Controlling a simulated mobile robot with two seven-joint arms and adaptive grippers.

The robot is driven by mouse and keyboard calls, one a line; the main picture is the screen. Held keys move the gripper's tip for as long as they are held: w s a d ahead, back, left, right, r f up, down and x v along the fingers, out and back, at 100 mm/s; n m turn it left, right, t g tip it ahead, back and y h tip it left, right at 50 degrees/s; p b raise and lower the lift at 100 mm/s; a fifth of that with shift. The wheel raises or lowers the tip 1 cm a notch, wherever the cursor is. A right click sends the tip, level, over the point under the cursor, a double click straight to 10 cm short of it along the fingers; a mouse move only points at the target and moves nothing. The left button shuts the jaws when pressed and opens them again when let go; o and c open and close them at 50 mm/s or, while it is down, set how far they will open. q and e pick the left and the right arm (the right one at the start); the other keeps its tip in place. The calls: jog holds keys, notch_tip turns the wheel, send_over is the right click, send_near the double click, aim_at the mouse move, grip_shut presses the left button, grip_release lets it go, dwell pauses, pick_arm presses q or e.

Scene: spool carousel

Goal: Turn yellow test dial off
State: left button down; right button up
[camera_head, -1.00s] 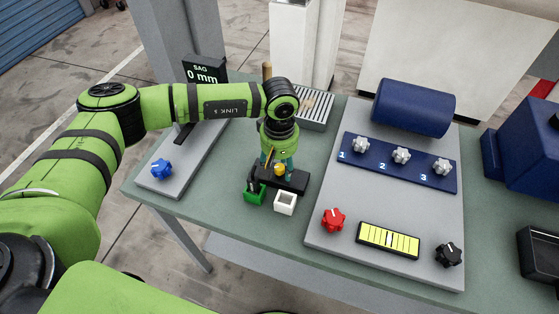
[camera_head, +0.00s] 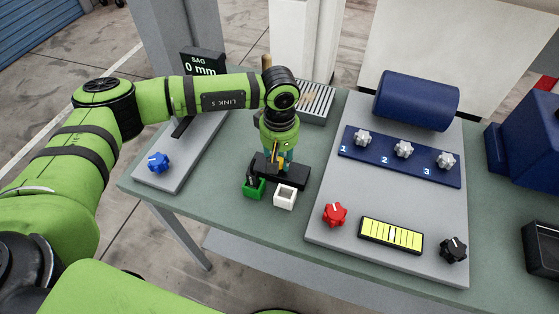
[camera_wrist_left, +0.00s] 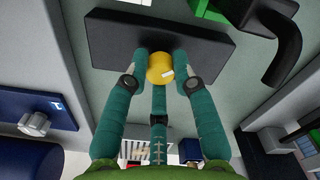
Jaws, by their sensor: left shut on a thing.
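The yellow test dial (camera_wrist_left: 160,68) is a small round knob with a white pointer mark, on a black block (camera_wrist_left: 105,43). The block also shows in the head view (camera_head: 297,177) on the green table, where the gripper mostly hides the dial. My left gripper (camera_wrist_left: 161,60) is shut on the dial, its teal fingers on both sides of it. In the head view the left gripper (camera_head: 278,160) points down at the block. My right gripper is in neither view.
A green box (camera_head: 254,188) and a white box (camera_head: 285,197) stand just in front of the block. A grey panel (camera_head: 330,243) to the right carries a red knob (camera_head: 334,214), a black knob (camera_head: 453,249) and a yellow gauge (camera_head: 391,236). A blue knob (camera_head: 158,162) is at left.

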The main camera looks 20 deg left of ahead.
pick_arm(q)
jog(key=n+b, duration=0.6)
jog(key=b, duration=0.1)
jog(key=shift+f, duration=0.3)
jog(key=shift+r+n+b, duration=0.15)
jog(key=shift+n+b, duration=0.7)
jog(key=shift+n, duration=0.2)
jog(key=shift+r+n+b, duration=0.1)
jog(key=shift+n+b, duration=0.75)
jog(key=shift+n, duration=0.2)
jog(key=c, duration=1)
grip_release()
